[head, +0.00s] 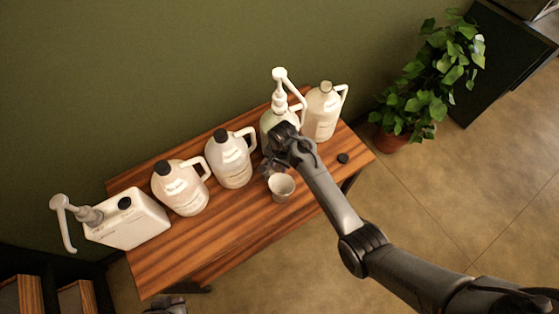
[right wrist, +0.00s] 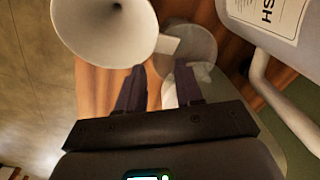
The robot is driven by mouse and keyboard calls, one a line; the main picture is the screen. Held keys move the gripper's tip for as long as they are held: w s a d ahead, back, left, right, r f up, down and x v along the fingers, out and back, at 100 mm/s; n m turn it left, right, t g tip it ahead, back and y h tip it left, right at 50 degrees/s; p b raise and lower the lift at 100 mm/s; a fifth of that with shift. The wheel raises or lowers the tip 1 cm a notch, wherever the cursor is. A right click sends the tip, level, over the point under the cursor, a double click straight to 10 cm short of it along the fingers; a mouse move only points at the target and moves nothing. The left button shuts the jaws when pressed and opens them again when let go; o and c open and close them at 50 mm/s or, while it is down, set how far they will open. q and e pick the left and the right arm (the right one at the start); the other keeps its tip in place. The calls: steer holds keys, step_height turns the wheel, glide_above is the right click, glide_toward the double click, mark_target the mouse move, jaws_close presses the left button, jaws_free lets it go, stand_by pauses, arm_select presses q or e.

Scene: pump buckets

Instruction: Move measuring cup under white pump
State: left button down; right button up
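The white measuring cup (head: 281,187) is near the table's front edge, its mouth up. In the right wrist view the cup (right wrist: 105,30) is at upper left, its handle tab (right wrist: 168,46) just beyond my fingertips. My right gripper (head: 272,168) is beside the cup; its fingers (right wrist: 158,68) are apart and I see no grip on the handle. One white pump (head: 88,214) is on the flat white canister at the far left. Another white pump (head: 281,88) is on a jug behind my right gripper. A dark part at the bottom edge looks like my left gripper (head: 166,304); its fingers are unclear.
Two capped jugs, one (head: 180,188) and another (head: 231,160), stand between the canister and the cup. An uncapped jug (head: 323,112) stands at the right, with a black cap (head: 343,158) nearby. The front strip of the wooden table (head: 190,255) is clear. A plant (head: 430,80) is beyond.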

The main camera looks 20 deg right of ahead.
mark_target(277, 174)
step_height(277, 174, down, 7)
steer(key=shift+a+f+b, duration=0.1)
steer(key=shift+a+b, duration=0.05)
steer(key=shift+b, duration=0.2)
steer(key=shift+a, duration=0.15)
jaws_close()
steer(key=shift+s, duration=0.1)
